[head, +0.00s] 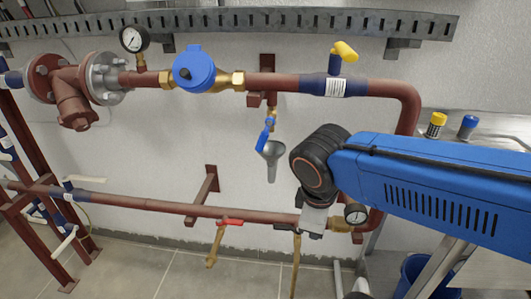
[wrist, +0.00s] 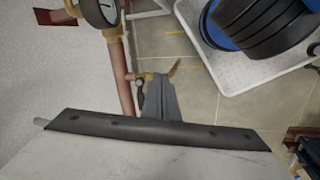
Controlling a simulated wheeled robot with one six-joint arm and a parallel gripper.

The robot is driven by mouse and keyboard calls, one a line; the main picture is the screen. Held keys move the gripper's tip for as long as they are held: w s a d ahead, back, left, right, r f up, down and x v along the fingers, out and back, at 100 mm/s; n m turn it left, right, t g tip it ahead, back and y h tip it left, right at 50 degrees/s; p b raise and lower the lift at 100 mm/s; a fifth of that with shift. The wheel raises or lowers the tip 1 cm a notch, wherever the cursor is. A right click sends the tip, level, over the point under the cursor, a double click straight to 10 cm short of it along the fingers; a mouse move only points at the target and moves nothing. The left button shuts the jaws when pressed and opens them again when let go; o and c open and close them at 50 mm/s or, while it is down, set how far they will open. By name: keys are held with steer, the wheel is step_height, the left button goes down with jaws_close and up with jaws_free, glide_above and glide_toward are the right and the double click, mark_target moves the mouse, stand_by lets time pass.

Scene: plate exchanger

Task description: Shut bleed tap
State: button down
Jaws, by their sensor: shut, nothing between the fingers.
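No tap carries a readable label, so I cannot tell for certain which is the bleed tap. In the head view a small tap with a blue lever (head: 263,138) sits above a grey funnel (head: 272,158). On the low pipe are a red-lever tap (head: 230,222) and a dark-lever tap (head: 285,227), each with a brass spout below. My gripper (head: 312,226) is shut and empty, pointing down beside the dark-lever tap. In the wrist view the grey fingers (wrist: 160,98) appear close to a brass spout (wrist: 174,69) and a dark lever (wrist: 139,83); contact cannot be told.
A pressure gauge (head: 356,214) sits on the low pipe just right of my gripper. The upper pipe carries a blue round meter (head: 194,70) and a yellow-handled valve (head: 344,52). A metal bench (head: 485,125) stands right.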

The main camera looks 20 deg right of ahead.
mark_target(264, 135)
steer(key=w+a+r+n+t+h, duration=0.2)
steer(key=a+r+n+t+h, duration=0.5)
steer(key=n, duration=0.9)
steer(key=w+a+r+n+t+h, duration=0.25)
steer(key=a+r+n, duration=0.4)
steer(key=n, duration=0.85)
steer(key=shift+w+d, duration=3.2)
steer(key=shift+d, duration=1.6)
steer(key=shift+h, duration=0.45)
steer(key=shift+w+a+r, duration=0.3)
steer(key=shift+a+r, duration=0.05)
steer(key=shift+a, duration=0.25)
steer(key=shift+w+a+r, duration=0.3)
steer(key=shift+a+r, duration=0.05)
steer(key=shift+a, duration=0.2)
steer(key=shift+w+a+r, duration=0.3)
steer(key=shift+a+r, duration=0.05)
steer(key=shift+a, duration=0.25)
